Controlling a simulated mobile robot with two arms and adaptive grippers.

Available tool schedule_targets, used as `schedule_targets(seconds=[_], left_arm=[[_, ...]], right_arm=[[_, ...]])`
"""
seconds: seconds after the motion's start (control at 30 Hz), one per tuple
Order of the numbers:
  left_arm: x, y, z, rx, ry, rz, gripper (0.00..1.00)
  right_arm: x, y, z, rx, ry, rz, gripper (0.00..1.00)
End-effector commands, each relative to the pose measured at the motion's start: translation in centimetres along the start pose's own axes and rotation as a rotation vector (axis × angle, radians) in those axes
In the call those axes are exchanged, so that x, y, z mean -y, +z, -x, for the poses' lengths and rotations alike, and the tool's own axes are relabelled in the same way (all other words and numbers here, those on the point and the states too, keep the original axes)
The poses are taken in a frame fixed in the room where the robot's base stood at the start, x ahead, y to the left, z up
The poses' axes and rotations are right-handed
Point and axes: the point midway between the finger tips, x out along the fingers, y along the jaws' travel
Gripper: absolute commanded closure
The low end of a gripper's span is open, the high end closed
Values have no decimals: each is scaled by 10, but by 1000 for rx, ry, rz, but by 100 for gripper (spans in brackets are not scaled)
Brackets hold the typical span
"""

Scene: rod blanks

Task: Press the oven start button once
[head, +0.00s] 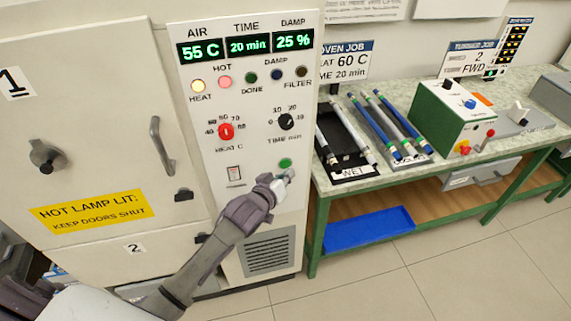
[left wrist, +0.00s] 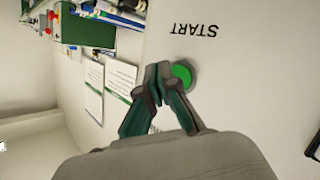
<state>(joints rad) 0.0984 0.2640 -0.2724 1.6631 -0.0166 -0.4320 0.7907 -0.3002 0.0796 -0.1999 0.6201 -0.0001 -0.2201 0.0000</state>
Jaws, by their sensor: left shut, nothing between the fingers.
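The green start button (head: 285,162) is on the lower right of the oven's white control panel (head: 262,195). In the left wrist view the round green button (left wrist: 182,74) sits beside the word START, partly covered by my fingertips. My left gripper (head: 284,180) is shut and empty, just below the button in the head view. In the left wrist view its fingertips (left wrist: 158,75) are right at the button's edge; I cannot tell whether they touch it. The displays (head: 248,45) read 55 C, 20 min and 25 %. My right gripper is not in view.
The HEAT lamp (head: 198,85) glows yellow and the HOT lamp (head: 224,81) looks pinkish. A heat knob (head: 226,131), a time knob (head: 286,121) and a rocker switch (head: 234,173) are near the button. A green-framed bench (head: 395,180) with rods stands to the right.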

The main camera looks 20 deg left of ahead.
Motion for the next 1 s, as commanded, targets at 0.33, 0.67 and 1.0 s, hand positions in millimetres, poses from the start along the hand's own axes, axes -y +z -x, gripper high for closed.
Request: schedule_targets(seconds=[0.33,0.67,1.0], left_arm=[[-18,17,24,3,0,4,100],[-24,24,34,0,0,0,100],[-24,24,34,0,0,0,100]], right_arm=[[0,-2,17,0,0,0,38],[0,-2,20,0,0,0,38],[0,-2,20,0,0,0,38]])
